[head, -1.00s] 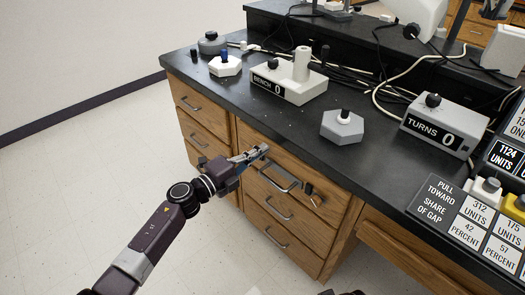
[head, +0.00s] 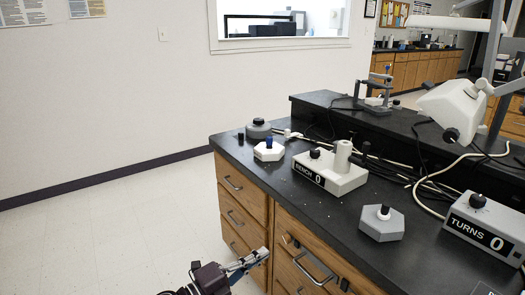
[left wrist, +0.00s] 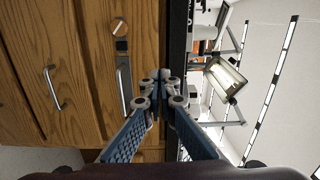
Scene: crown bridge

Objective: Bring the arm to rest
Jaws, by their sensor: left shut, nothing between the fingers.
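My left gripper (head: 258,254) is low in the head view, in front of the wooden drawers and below the bench top. In the left wrist view its fingertips (left wrist: 159,80) meet in the middle, shut with nothing between them. It holds nothing and appears apart from the drawer fronts. Most of my left arm is cut off by the bottom edge of the head view. My right gripper does not show in either view.
The black bench top (head: 270,188) carries the BENCH 0 box (head: 345,181), the TURNS 0 box (head: 486,225), a grey hexagonal block (head: 382,228) and a white hexagonal block (head: 268,153). Drawer handles (head: 313,268) stick out near the gripper. Open floor (head: 110,240) lies left.

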